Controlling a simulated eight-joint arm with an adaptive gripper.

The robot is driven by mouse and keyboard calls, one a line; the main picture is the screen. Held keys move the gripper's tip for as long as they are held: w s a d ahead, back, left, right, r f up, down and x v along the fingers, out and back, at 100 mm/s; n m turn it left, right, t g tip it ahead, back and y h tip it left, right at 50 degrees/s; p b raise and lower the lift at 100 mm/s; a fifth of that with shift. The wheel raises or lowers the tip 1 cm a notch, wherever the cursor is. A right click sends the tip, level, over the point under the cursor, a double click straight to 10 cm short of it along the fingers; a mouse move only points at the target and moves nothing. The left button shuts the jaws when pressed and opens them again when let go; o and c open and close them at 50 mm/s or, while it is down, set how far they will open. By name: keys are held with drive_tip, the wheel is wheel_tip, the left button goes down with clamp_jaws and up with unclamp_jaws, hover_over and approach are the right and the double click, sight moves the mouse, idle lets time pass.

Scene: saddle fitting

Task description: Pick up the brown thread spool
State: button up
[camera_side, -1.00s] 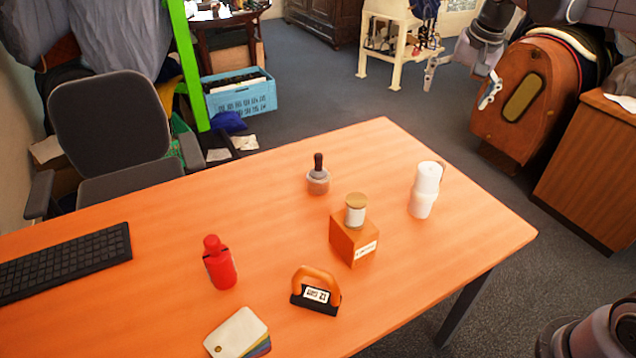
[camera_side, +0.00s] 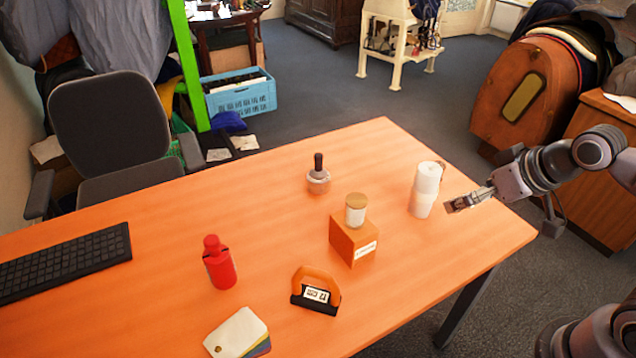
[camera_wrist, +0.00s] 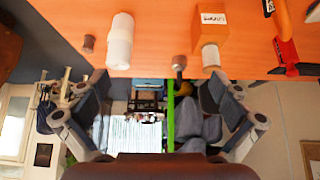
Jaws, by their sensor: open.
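The brown thread spool (camera_wrist: 88,43) shows in the wrist view as a small brown cylinder on the orange table, just left of the white cups. In the side view, the white cups (camera_side: 424,190) hide most of it; only a brown edge (camera_side: 442,166) shows behind them. My gripper (camera_side: 455,205) is over the table's right part, right of the cups, apart from everything. In the wrist view my gripper (camera_wrist: 160,86) has its fingers spread wide with nothing between them; the spool lies beyond the left finger.
An orange box (camera_side: 352,243) with a lidded white jar (camera_side: 355,212) on it stands left of the cups. A dark-handled jar (camera_side: 318,178), red bottle (camera_side: 219,265), orange-handled stamp (camera_side: 317,291), cards (camera_side: 236,333) and keyboard (camera_side: 65,262) are farther left. The table's right corner is clear.

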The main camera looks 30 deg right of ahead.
drive_tip(key=c, duration=0.7)
drive_tip(key=shift+c, duration=0.2)
